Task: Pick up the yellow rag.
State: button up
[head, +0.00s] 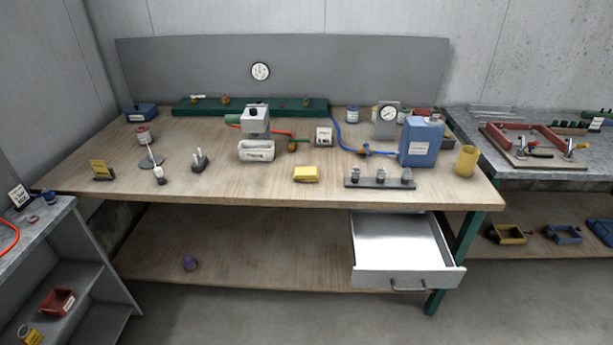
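The yellow rag (306,174) appears as a small folded yellow block lying on the wooden workbench (240,190), near its front edge and a little right of the middle. Nothing covers it. My gripper is not in view.
A blue hose (345,144) runs behind the rag. An open empty drawer (400,245) juts out below, right of the rag.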

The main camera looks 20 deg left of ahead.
aim_at(301, 174)
jog(key=i+j, duration=0.25)
jog(key=i, duration=0.2)
jog(key=i+j+u, duration=0.1)
jog(key=i, duration=0.3)
jog(key=i+j+u, duration=0.1)
jog(key=i+j, duration=0.2)
jog(key=i, duration=0.15)
